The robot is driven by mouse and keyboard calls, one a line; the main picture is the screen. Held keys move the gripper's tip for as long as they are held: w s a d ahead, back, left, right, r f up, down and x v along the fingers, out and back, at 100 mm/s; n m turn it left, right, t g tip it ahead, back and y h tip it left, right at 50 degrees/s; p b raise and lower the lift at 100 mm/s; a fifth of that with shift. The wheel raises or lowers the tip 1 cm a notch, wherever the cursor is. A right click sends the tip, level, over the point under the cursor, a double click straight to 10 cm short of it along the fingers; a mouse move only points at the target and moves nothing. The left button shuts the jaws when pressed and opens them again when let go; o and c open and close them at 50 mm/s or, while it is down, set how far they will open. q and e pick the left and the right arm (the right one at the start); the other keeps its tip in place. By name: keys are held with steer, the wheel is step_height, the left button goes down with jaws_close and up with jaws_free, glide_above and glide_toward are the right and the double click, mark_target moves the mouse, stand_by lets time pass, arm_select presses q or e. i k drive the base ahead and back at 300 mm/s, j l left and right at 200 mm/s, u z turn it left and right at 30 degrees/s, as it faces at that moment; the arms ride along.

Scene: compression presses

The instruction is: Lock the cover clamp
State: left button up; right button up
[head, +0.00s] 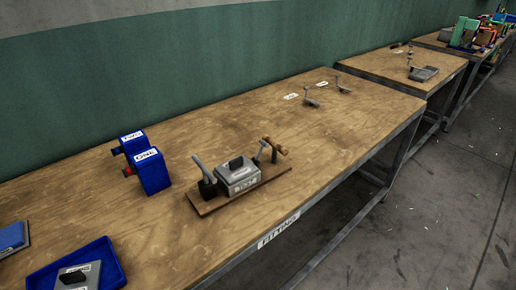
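A grey box-shaped fixture with a cover (240,179) sits on a wooden base board (213,207) on the near bench. The cover has a black handle (236,163) on top and a white label on its front. A grey lever (201,171) on a dark mount stands at the left of the box, leaning up and left. At the right are a smaller dark lever (262,149) and a post with a wooden crossbar (275,146). I cannot tell which part is the cover clamp or whether it is locked. Neither of my grippers is in view.
A blue tray (108,263) holds a grey piece with a black handle. Small metal levers (312,100) stand at the bench's far end. The bench (222,118) is clear behind the fixture.

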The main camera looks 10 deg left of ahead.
mark_target(263, 144)
steer(key=i+l+u, duration=0.1)
steer(key=u, duration=0.4)
steer(key=i+l+u, duration=0.1)
steer(key=u, duration=0.4)
steer(key=i+l+u, duration=0.1)
steer(key=l+u, duration=0.15)
steer(key=l, duration=0.2)
steer(key=i+l+u, duration=0.1)
steer(key=l+u, duration=0.15)
steer(key=l, duration=0.2)
steer(key=i+l+u, duration=0.1)
steer(key=l, duration=0.8)
steer(key=i+l+u, duration=0.1)
steer(key=l, duration=0.75)
